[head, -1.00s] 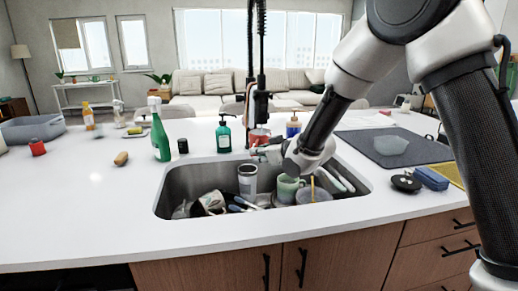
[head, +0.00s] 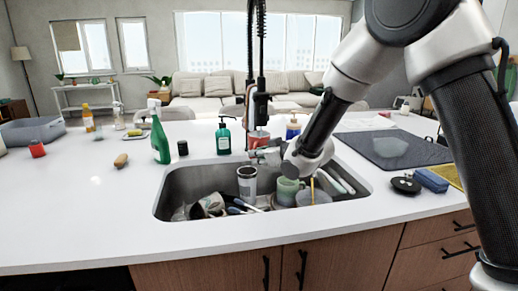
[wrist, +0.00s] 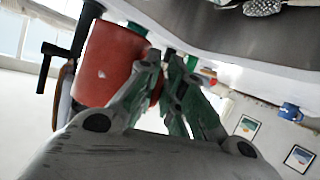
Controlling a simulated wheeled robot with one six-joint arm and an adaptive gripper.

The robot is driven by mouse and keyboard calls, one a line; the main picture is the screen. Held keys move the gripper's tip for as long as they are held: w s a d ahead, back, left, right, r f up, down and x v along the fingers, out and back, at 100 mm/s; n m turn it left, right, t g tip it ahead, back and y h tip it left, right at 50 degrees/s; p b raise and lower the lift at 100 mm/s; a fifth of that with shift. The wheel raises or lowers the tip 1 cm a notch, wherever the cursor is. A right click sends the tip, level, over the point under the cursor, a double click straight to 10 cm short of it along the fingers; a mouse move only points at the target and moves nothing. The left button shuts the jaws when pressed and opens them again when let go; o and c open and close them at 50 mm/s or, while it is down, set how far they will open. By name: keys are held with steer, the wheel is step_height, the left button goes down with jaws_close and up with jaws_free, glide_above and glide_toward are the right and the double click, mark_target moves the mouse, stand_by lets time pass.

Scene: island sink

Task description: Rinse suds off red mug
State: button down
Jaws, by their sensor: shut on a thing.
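The red mug (head: 258,139) is at the back edge of the sink, just below the black faucet (head: 259,105). In the wrist view the mug (wrist: 112,70) fills the upper left, with a small white spot on its side. My gripper (head: 266,152) is shut on the mug; its greenish fingers (wrist: 164,62) meet at the mug's edge in the wrist view. Which part they pinch is hard to tell. The mug's inside is hidden. I cannot make out running water. The sink basin (head: 178,186) lies below and in front of the mug.
The sink holds a grey tumbler (head: 246,183), a green mug (head: 287,190), a tipped cup (head: 209,204) and utensils. A teal soap bottle (head: 223,138) and a green spray bottle (head: 160,142) stand behind and left. A dark mat (head: 385,147) lies right.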

steer(key=s+d, duration=0.2)
steer(key=s, duration=0.5)
steer(key=shift+s+d, duration=0.15)
steer(key=shift+s, duration=0.2)
stand_by(1.4)
steer(key=s+d+r, duration=0.1)
steer(key=s+r, duration=0.3)
steer(key=shift+s+d, duration=0.2)
steer(key=shift+s, duration=0.2)
steer(key=shift+a, duration=0.1)
stand_by(0.4)
